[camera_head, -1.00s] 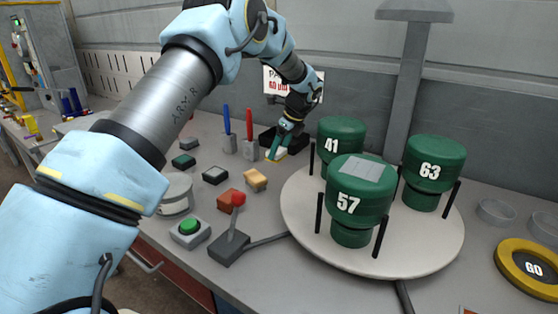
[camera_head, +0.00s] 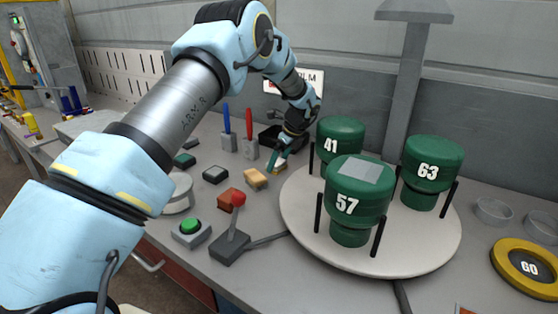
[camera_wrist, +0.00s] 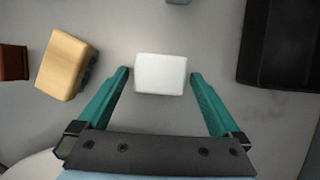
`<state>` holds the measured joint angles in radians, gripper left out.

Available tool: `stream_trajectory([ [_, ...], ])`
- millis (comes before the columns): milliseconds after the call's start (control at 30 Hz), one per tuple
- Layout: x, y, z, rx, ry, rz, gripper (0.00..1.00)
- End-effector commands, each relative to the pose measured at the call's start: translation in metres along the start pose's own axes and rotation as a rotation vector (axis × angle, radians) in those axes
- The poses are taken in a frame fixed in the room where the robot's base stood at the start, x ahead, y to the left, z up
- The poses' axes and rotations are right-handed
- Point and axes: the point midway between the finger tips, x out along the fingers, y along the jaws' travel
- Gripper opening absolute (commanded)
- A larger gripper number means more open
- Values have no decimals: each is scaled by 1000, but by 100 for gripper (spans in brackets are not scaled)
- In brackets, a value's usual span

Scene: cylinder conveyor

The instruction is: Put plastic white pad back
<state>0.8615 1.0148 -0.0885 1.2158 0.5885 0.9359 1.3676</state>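The white pad (camera_wrist: 160,74) lies on the grey table, between the tips of my gripper's teal fingers (camera_wrist: 160,78) in the wrist view. The fingers are apart, with a narrow gap on each side of the pad. In the head view my gripper (camera_head: 277,158) points down near the back of the table, left of the turntable. A small part of a pale block (camera_head: 281,169) shows beneath it there, mostly hidden. A light grey square patch (camera_head: 360,171) is on top of the green cylinder 57 (camera_head: 355,195).
A tan block (camera_wrist: 63,65) and a red-brown block (camera_wrist: 12,62) lie left of the fingers. A black tray (camera_wrist: 270,45) is at the right. The round turntable (camera_head: 300,215) carries cylinders 57, 41 (camera_head: 338,133) and 63 (camera_head: 432,160). A red-knobbed lever (camera_head: 235,228) stands in front.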

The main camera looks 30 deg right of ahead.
Motion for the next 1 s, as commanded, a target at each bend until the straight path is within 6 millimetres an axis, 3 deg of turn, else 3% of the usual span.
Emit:
stream_trajectory([
  [233,-2,0,1,0,0,0,100],
  [367,-13,-1,1,-1,-1,-2,100],
  [800,-99,-1,0,-1,0,-3,100],
  [1000,-119,0,1,0,0,-1,100],
])
